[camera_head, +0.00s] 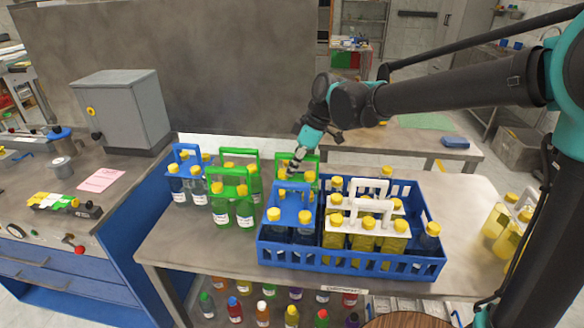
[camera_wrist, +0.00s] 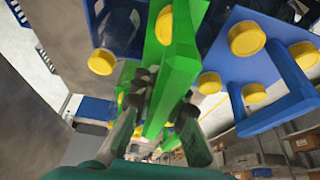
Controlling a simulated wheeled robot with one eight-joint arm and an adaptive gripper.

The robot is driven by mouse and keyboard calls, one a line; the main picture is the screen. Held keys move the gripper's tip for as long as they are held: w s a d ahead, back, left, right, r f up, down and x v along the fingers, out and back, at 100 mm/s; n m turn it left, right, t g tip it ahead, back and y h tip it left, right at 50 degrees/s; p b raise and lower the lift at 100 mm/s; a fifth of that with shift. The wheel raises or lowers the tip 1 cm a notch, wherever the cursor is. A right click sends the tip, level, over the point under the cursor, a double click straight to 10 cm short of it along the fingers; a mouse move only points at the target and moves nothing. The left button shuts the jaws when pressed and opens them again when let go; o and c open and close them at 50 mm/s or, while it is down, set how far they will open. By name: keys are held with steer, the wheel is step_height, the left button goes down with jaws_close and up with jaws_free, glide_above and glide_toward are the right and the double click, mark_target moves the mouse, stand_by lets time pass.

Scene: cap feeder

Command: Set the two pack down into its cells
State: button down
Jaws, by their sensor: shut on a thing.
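My gripper (camera_head: 295,168) is shut on the handle of a green two pack (camera_head: 312,162) with yellow-capped bottles. In the wrist view the dark fingers of my gripper (camera_wrist: 162,102) close around the green handle (camera_wrist: 178,75). The pack is at the back left of the blue crate (camera_head: 350,268), behind a blue pack (camera_head: 292,212) standing in the crate. The lower part of the held pack is hidden by that blue pack, so I cannot tell whether its bottles are in cells or above them.
White-handled packs (camera_head: 368,205) with yellow bottles fill the crate's middle; a dark bottle (camera_head: 428,240) stands at its right. Left of the crate are a green pack (camera_head: 230,205) and a blue pack (camera_head: 186,182). Yellow bottles (camera_head: 500,225) stand at the table's right.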

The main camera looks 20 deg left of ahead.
mark_target(309, 155)
steer(key=shift+f, duration=0.55)
steer(key=c, duration=1.5)
jaws_free()
steer(key=shift+o, duration=0.2)
steer(key=shift+r, duration=0.1)
steer(key=v, duration=1.1)
steer(key=shift+d+r, duration=0.15)
steer(key=shift+r, duration=0.25)
